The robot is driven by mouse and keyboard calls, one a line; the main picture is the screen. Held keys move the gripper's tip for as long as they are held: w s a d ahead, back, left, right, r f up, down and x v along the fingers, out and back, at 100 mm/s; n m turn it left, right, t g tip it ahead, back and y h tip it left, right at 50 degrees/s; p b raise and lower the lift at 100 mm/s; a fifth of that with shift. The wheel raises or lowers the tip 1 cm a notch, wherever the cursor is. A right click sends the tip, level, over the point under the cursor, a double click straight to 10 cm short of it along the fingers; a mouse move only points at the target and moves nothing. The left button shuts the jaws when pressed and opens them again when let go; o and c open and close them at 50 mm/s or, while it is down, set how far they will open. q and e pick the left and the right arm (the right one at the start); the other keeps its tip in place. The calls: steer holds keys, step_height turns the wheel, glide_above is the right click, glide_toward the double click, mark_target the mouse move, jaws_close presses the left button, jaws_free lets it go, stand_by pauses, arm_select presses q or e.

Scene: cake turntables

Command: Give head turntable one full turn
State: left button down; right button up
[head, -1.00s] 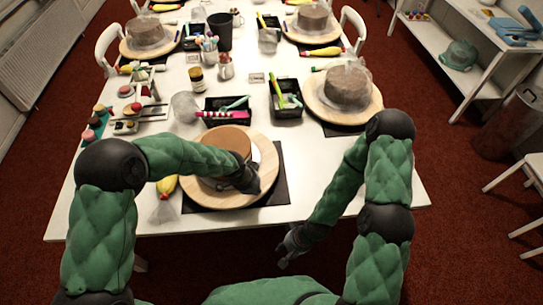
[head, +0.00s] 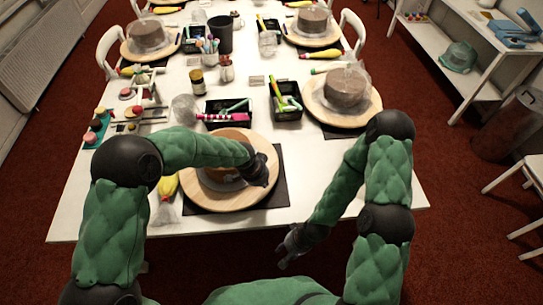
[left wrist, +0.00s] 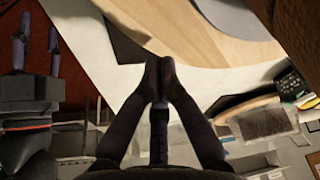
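The head turntable (head: 222,202) is the round pale wooden disc at the near end of the table, on a dark mat. A brown cake (head: 236,135) sits on it, partly hidden by my left forearm. My left gripper (head: 262,176) is over the right part of the disc. In the left wrist view, its fingertips (left wrist: 159,68) are together at the disc's edge (left wrist: 205,42); I cannot tell if they touch it. No object shows between them. My right gripper (head: 288,246) hangs in front of the table; its fingers (left wrist: 37,48) show apart and empty in the left wrist view.
Black trays (head: 286,108) of tools stand behind the turntable. Another turntable with a wrapped cake (head: 346,88) is at the right. A yellow piping bag (head: 167,187) lies at the left of the disc. The table's front right corner is clear.

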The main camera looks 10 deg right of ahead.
arm_select(q)
steer(key=shift+r, duration=0.3)
steer(key=shift+a+f, duration=0.1)
steer(key=shift+f, duration=0.05)
steer(key=s+a, duration=0.4)
steer(key=a, duration=0.1)
steer(key=s+a+p, duration=0.1)
steer(key=a, duration=0.1)
steer(key=shift+s+a, duration=0.4)
steer(key=a+p, duration=0.2)
steer(key=a, duration=0.1)
steer(key=w+a+p, duration=0.1)
steer(key=a+p, duration=0.1)
steer(key=a, duration=0.1)
steer(key=a+p, duration=0.2)
steer(key=a, duration=0.1)
steer(key=shift+w+a+r, duration=0.15)
steer(key=shift+w+r, duration=0.05)
steer(key=shift+w, duration=0.1)
steer(key=shift+w+a+f, duration=0.1)
steer(key=shift+a+f, duration=0.05)
steer(key=shift+a, duration=0.2)
steer(key=shift+f, duration=0.2)
